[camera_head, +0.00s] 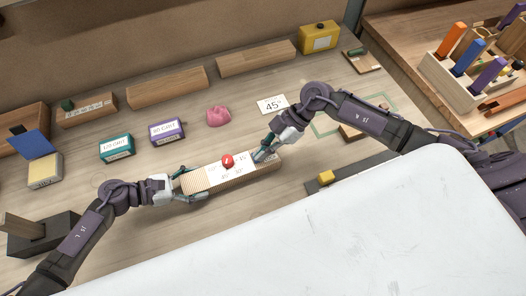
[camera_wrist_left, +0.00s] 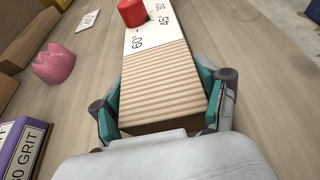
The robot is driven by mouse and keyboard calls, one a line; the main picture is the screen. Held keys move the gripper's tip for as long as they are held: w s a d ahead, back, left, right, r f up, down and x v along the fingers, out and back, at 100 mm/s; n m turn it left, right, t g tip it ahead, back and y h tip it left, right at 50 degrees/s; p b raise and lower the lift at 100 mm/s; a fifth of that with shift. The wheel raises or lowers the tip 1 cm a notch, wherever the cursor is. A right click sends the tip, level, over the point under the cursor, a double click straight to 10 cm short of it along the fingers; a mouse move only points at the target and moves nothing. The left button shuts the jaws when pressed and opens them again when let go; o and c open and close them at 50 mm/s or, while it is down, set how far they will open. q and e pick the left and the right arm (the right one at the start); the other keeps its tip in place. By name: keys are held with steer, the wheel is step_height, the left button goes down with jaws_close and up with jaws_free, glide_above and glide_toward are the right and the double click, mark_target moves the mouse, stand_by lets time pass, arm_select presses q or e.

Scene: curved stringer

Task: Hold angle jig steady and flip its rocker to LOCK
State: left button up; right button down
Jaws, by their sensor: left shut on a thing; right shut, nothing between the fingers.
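The angle jig (camera_head: 232,178) is a long ribbed wooden block on the bench, with a white face marked with angle numbers. A red knob (camera_head: 227,161) sits on that face; it also shows in the left wrist view (camera_wrist_left: 131,12). My left gripper (camera_head: 188,184) is shut on the jig's left end, with teal fingers on both sides of the ribbed wood (camera_wrist_left: 160,85). My right gripper (camera_head: 262,155) is shut and empty, tips down at the jig's right part, right of the red knob. I cannot make out the rocker or a LOCK mark; the right fingers cover that part.
Teal (camera_head: 116,148) and purple (camera_head: 167,131) grit boxes, a pink lump (camera_head: 218,115) and a 45° card (camera_head: 272,104) lie behind the jig. A dark strip with a yellow block (camera_head: 326,177) lies to its right. The white surface (camera_head: 330,235) fills the front.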

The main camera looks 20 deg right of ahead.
steer(key=shift+w, duration=0.65)
steer(key=shift+r, duration=0.55)
steer(key=r, duration=0.3)
steer(key=shift+w+r, duration=0.1)
steer(key=shift+w, duration=0.15)
steer(key=v, duration=1)
steer(key=shift+w, duration=0.15)
